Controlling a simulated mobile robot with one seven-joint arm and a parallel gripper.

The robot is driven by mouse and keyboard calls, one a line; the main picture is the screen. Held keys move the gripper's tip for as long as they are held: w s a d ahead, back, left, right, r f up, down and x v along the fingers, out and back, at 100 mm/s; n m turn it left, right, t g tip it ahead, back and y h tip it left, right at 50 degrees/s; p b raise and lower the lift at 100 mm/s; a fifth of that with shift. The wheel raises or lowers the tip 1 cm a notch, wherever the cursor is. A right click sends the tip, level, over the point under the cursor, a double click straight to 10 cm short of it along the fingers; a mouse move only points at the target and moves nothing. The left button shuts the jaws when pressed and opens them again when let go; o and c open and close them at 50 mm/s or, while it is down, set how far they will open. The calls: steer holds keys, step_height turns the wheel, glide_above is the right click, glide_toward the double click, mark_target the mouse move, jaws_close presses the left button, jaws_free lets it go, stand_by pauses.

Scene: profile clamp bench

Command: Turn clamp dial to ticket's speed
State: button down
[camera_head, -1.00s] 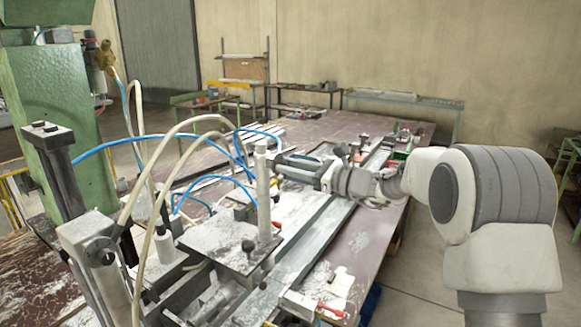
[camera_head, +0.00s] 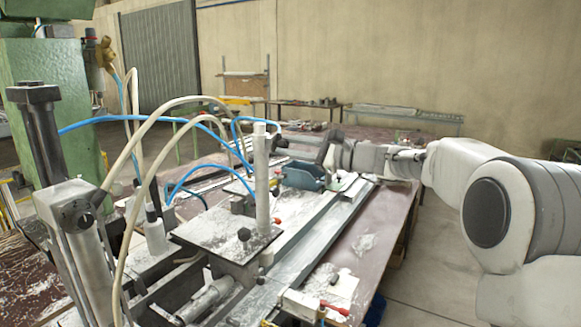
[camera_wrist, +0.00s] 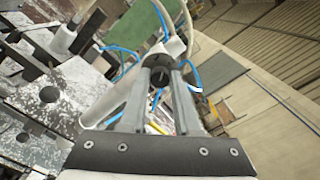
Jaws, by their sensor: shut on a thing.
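My gripper (camera_head: 286,142) is beyond the upright white post (camera_head: 262,185), its hand pointing left across the bench. In the wrist view its two fingers (camera_wrist: 160,82) close in on a small dark round knob with a notch (camera_wrist: 159,76), which looks like the clamp dial. The knob sits in front of a pale fitting with a hose. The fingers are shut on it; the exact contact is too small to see. Its markings cannot be read, and I cannot make out a ticket with a speed.
The clamp fixture has a speckled metal plate (camera_head: 225,238) with a black knob. Blue hoses (camera_head: 190,121) and cream hoses (camera_head: 128,150) arch over it. A red-handled part (camera_head: 330,308) lies at the front. The floor at right is clear.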

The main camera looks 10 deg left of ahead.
steer(key=n+b, duration=0.2)
steer(key=b, duration=0.1)
steer(key=n+b, duration=0.1)
steer(key=n, duration=0.1)
steer(key=shift+f+b, duration=0.25)
steer(key=shift+b, duration=0.1)
steer(key=shift+r+n+b, duration=0.15)
steer(key=shift+n+b, duration=0.45)
steer(key=shift+b, duration=0.05)
steer(key=shift+r+n, duration=0.1)
steer(key=shift+n, duration=0.2)
steer(key=c, duration=0.6)
jaws_free()
steer(key=b+v, duration=0.1)
steer(key=v, duration=1.6)
steer(key=shift+s+d+b, duration=0.15)
steer(key=shift+d+b, duration=0.05)
steer(key=shift+b, duration=0.2)
steer(key=shift+a, duration=0.1)
